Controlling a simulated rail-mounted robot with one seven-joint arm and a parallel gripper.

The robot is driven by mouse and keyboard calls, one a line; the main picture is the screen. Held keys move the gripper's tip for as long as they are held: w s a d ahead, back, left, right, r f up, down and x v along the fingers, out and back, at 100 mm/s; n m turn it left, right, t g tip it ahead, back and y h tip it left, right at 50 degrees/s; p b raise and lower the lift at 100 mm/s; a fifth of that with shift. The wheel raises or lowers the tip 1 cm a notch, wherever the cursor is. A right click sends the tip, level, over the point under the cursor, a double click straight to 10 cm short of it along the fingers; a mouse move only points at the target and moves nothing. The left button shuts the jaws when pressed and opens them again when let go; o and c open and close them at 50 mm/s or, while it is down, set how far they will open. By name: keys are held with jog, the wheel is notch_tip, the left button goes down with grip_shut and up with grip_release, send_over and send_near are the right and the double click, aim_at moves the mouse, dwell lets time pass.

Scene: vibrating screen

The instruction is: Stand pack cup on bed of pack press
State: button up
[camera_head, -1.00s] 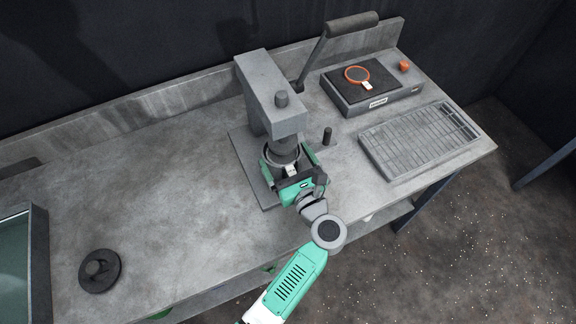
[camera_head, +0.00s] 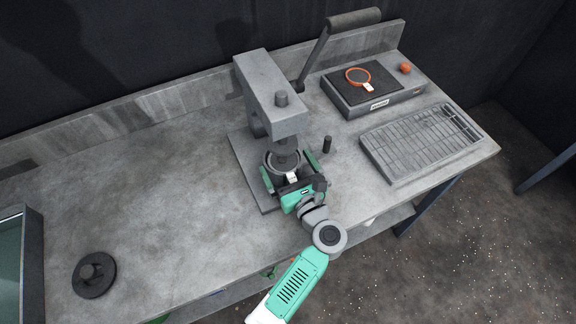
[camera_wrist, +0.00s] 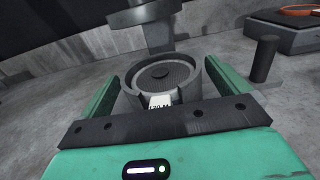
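The pack cup (camera_head: 270,160) is a round grey cup with a white label, which reads in part "170-M" in the wrist view (camera_wrist: 160,101). It stands upright on the bed of the pack press (camera_head: 270,90), below the ram (camera_head: 284,145). My gripper (camera_head: 290,171) is open at the front of the press. In the wrist view its green fingers (camera_wrist: 160,90) lie on either side of the cup, with visible gaps between them and its wall. The cup's lower front is hidden by my gripper.
A short dark post (camera_head: 327,144) stands right of my gripper. The press lever (camera_head: 318,50) rises behind. A scale (camera_head: 375,105) with an orange-rimmed disc and a grey grid tray (camera_head: 420,142) are at right. A dark round lid-like piece (camera_head: 94,274) lies at left; the bench between is clear.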

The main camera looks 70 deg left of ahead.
jog(key=shift+r, duration=0.1)
jog(key=d, duration=0.4)
jog(key=d+p, duration=0.1)
jog(key=d, duration=0.3)
jog(key=d+p, duration=0.1)
jog(key=d, duration=0.3)
jog(key=shift+w, duration=0.35)
jog(key=w+d+r+n+t+h, duration=0.2)
jog(key=w+d+r+n+t, duration=0.3)
jog(key=r, duration=0.4)
jog(key=w+d+r+n+t+h, duration=0.3)
jog(key=w+r+t, duration=0.1)
jog(key=w+r, duration=0.35)
jog(key=w+d+r+n+t+h, duration=0.2)
jog(key=w+d+r+n+t, duration=0.25)
jog(key=r, duration=0.55)
jog(key=s+d+r+n+t+h, duration=0.1)
jog(key=s+d+r+t+h, duration=0.2)
jog(key=r, duration=0.6)
jog(key=s+d+r+n+t+h, duration=0.2)
jog(key=s+d+r+t+h, duration=0.2)
jog(key=d+r, duration=0.4)
jog(key=s+d+r+n+t+h, duration=0.2)
jog(key=s+d+r+t+h, duration=0.1)
jog(key=r, duration=0.6)
jog(key=d+t+h, duration=0.1)
jog(key=d+t, duration=0.1)
jog(key=d, duration=0.1)
jog(key=shift+s+r, duration=0.2)
jog(key=shift+r, duration=0.15)
